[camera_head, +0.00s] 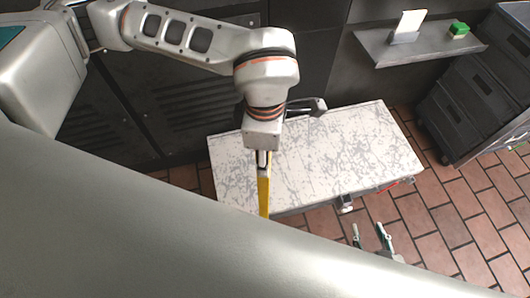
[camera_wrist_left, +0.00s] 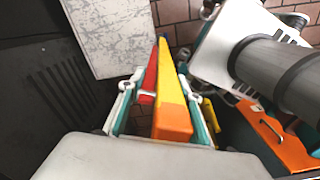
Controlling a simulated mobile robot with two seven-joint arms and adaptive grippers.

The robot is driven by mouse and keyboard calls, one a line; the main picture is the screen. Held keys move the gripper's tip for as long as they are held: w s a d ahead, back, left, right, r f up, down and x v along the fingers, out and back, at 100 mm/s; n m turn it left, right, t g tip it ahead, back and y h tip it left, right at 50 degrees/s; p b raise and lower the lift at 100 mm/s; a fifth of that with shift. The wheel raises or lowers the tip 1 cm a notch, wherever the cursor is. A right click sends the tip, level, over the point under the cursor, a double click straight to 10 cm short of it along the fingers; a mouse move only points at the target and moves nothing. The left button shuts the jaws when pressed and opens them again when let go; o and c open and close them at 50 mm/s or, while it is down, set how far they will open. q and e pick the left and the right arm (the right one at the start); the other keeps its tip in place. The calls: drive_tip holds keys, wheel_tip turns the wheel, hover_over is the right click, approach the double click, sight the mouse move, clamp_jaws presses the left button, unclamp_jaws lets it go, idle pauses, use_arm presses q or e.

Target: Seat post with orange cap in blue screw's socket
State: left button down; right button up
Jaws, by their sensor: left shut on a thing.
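A long yellow post with an orange end (camera_wrist_left: 172,118) sits between the fingers of my left gripper (camera_wrist_left: 160,98), which is shut on it. The orange end is nearest the wrist camera and the yellow length runs away from it. In the head view the yellow post (camera_head: 263,192) hangs down from my left gripper (camera_head: 262,158), in front of the table; its lower end is hidden by my body. My right gripper (camera_head: 370,238) is open, its two fingers apart, at the lower middle. I cannot make out a blue screw or its socket.
A white marbled table (camera_head: 340,150) has a mostly bare top. A wall shelf (camera_head: 400,48) holds a white card (camera_head: 408,24) and a green block (camera_head: 459,29). A dark drawer cabinet (camera_head: 475,100) stands at right. A red strip (camera_wrist_left: 149,82) lies beside the post.

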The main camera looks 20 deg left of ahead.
use_arm(q)
drive_tip(key=shift+f, duration=0.5)
drive_tip(key=c, duration=1.4)
unclamp_jaws()
drive_tip(key=shift+r, duration=0.1)
wheel_tip(320, 180, up, 12)
drive_tip(key=shift+r+p, duration=0.1)
drive_tip(key=shift+p, duration=0.35)
drive_tip(key=shift+r, duration=0.45)
